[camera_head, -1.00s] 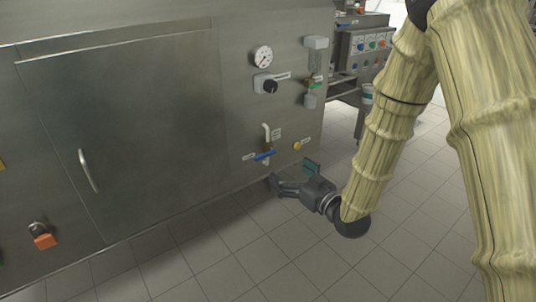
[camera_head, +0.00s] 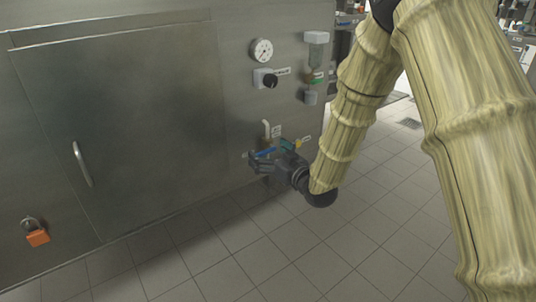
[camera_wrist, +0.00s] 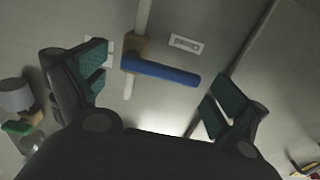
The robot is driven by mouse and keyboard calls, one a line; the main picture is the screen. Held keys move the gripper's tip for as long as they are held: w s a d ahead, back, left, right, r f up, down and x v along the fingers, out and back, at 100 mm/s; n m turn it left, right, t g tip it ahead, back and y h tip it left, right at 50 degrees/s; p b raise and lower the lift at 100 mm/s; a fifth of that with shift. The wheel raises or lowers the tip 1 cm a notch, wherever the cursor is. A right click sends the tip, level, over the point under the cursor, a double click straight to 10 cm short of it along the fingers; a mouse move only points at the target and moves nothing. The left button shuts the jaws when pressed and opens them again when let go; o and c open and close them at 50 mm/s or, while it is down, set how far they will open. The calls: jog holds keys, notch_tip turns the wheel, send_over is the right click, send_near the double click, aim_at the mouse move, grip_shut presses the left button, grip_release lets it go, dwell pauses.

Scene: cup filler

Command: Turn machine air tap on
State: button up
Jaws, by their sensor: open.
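The air tap is a blue lever handle (camera_wrist: 160,72) on a brass valve body (camera_wrist: 134,50) set in a pale vertical pipe on the machine's steel front. In the wrist view the blue handle lies crosswise between my open fingers, with space between it and each finger. My gripper (camera_wrist: 158,90) is open and empty, with green finger pads. In the head view my gripper (camera_head: 268,156) is in front of the lower right of the panel and partly covers the blue handle (camera_head: 265,152).
Above the tap are a black knob (camera_head: 270,80) and a round gauge (camera_head: 262,50). A steel door (camera_head: 125,130) with a handle and an orange padlock (camera_head: 37,238) are to the left. The tiled floor (camera_head: 270,250) is clear.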

jog(key=c, duration=1.4)
jog(key=shift+c, duration=0.2)
